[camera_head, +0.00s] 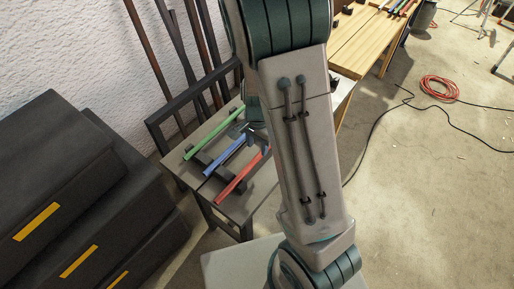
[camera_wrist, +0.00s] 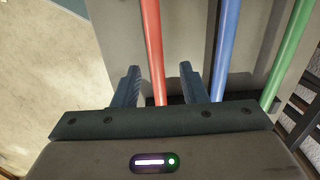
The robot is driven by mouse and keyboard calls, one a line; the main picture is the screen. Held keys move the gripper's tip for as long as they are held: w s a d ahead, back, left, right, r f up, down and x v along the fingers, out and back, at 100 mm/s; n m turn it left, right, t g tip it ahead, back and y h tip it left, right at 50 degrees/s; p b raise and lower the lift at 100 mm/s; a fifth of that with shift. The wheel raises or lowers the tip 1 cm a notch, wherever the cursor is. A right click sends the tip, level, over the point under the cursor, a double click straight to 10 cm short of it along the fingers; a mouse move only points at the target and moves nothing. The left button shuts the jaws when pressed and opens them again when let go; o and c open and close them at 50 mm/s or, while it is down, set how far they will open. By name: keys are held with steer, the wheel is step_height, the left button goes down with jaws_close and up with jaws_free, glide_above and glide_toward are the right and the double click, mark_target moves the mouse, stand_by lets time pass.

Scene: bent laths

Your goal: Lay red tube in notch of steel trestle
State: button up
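The red tube (camera_head: 237,182) lies slanted on a grey table, nearest the front of three tubes. In the wrist view the red tube (camera_wrist: 153,45) runs lengthwise between the two fingers of my gripper (camera_wrist: 159,67). The fingers are apart, with visible gaps on both sides of the tube. I cannot tell how far above the tube they are. In the head view my arm hides most of the gripper. I cannot make out for sure which thing is the steel trestle, nor its notch.
A blue tube (camera_head: 225,158) and a green tube (camera_head: 210,134) lie beside the red one on the table (camera_head: 240,205). Dark stepped blocks (camera_head: 80,190) stand at left. A wooden bench (camera_head: 368,40) with small dark pieces is behind. A red cable coil (camera_head: 440,88) lies on the floor.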

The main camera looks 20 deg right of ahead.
mark_target(258, 155)
step_height(258, 155, up, 10)
steer(key=s+r+n+t, duration=0.2)
steer(key=s+r+n, duration=0.8)
steer(key=s, duration=0.4)
steer(key=shift+n+t+p, duration=0.3)
steer(key=shift+t+p, duration=0.1)
steer(key=shift+p, duration=0.05)
